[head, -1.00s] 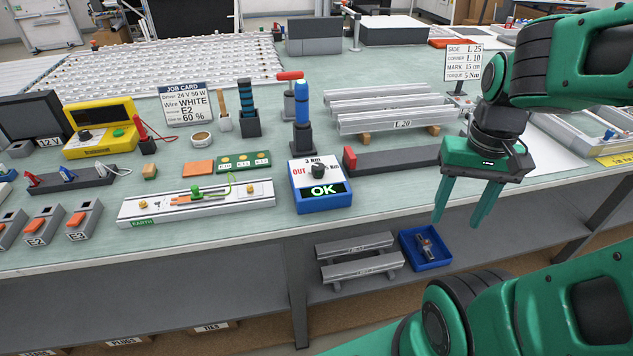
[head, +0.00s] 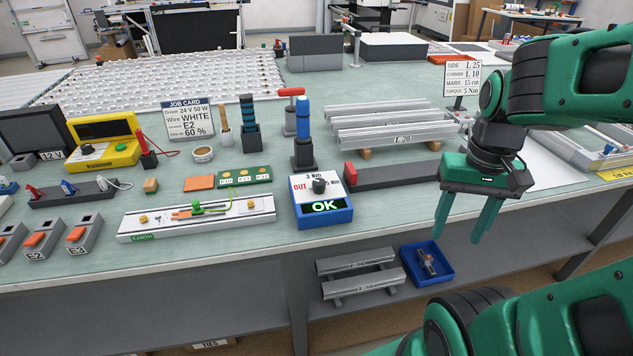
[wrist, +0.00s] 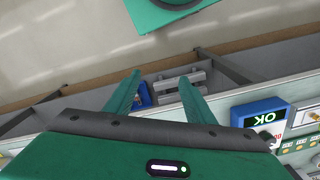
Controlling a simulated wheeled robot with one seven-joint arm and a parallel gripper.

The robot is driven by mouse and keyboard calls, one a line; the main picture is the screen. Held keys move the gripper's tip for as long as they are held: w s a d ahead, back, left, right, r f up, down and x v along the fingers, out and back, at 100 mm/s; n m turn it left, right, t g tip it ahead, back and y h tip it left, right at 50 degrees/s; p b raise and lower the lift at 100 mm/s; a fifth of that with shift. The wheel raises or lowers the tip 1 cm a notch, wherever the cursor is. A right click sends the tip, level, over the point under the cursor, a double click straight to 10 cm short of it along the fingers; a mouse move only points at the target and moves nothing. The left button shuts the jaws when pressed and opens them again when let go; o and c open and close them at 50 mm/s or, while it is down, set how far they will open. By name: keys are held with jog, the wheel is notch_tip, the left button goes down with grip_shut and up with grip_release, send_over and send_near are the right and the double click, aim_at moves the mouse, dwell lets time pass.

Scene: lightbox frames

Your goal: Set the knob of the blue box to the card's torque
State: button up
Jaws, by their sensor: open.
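The blue box (head: 325,221) stands near the front edge of the bench, with a white top, a dark round knob (head: 320,186) and a lit green "OK" display. Its top bears "3 Nm" and a red "OUT"; the knob's exact pointing is too small to tell. The white card (head: 463,75) stands at the back right and reads "TORQUE 5 Nm" on its lowest line. My gripper (head: 455,238) is open and empty, pointing down right of the box, over the bench's front edge. In the wrist view the blue box (wrist: 258,112) lies right of the open fingers (wrist: 157,85).
A grey bar with a red end (head: 395,176) lies between box and gripper. A blue-handled tool (head: 303,122) stands behind the box. Aluminium profiles (head: 400,135) lie behind. A shelf below holds a blue tray (head: 447,273). A wired rail (head: 150,228) lies left.

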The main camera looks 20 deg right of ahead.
jog(key=shift+c, duration=0.7)
jog(key=n+y, duration=0.4)
jog(key=n, duration=2)
send_near(320, 181)
jog(key=x, duration=0.8)
jog(key=shift+a+f, duration=0.15)
jog(key=shift+f, duration=0.15)
jog(key=c, duration=1)
